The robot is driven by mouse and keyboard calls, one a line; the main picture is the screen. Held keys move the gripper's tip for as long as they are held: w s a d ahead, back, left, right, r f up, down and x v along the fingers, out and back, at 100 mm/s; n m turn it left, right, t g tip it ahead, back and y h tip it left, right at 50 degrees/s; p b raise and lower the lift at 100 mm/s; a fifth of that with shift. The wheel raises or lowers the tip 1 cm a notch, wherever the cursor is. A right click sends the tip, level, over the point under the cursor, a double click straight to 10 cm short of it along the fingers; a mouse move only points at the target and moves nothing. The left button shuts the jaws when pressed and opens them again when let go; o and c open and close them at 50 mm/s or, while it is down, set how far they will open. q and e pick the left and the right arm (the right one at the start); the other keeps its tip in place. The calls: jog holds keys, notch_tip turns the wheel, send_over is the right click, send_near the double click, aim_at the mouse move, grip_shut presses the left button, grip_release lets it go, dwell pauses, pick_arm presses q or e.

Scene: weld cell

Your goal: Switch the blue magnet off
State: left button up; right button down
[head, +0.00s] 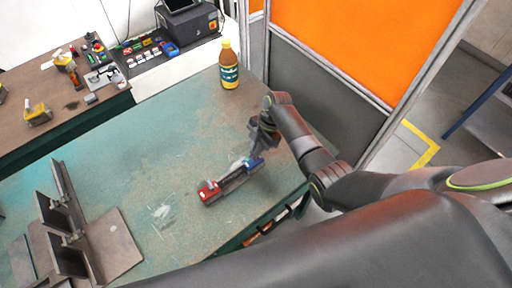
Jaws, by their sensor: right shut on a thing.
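The blue magnet (255,163) sits at the upper right end of a dark metal bar (230,182) on the green table. A red magnet (208,191) sits at the bar's other end. My right gripper (250,156) reaches down over the blue magnet and is shut at its top, where a small light part shows. The fingertips are small and partly hidden, so the exact grip on the magnet's switch is hard to see. My left gripper is not in view.
A bottle with a yellow cap (229,65) stands at the table's back edge. A dark steel fixture (66,230) stands at the left front. The green table (150,140) is clear in the middle. An orange screen (335,45) rises behind the right edge.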

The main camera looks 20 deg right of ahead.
jog(key=m+p, duration=0.1)
jog(key=m, duration=0.1)
jog(key=m+t+p, duration=0.1)
jog(key=shift+s+r+m+p, duration=0.15)
jog(key=shift+s+m+p, duration=0.05)
jog(key=shift+m+p, duration=0.2)
jog(key=m+t, duration=0.1)
jog(key=m, duration=0.1)
jog(key=shift+m+t+p, duration=0.3)
jog(key=shift+m+p, duration=0.1)
jog(key=m, duration=0.2)
jog(key=m+t, duration=0.1)
jog(key=m, duration=0.1)
jog(key=shift+s+m+t+h, duration=0.15)
jog(key=shift+m+t+h, duration=0.15)
jog(key=shift+h, duration=0.1)
jog(key=m+h, duration=0.1)
jog(key=m, duration=0.2)
jog(key=m+t+h, duration=0.1)
jog(key=m, duration=0.2)
jog(key=shift+a+t, duration=0.2)
jog(key=shift+t, duration=0.1)
jog(key=c, duration=1.5)
grip_release()
jog(key=shift+s, duration=0.1)
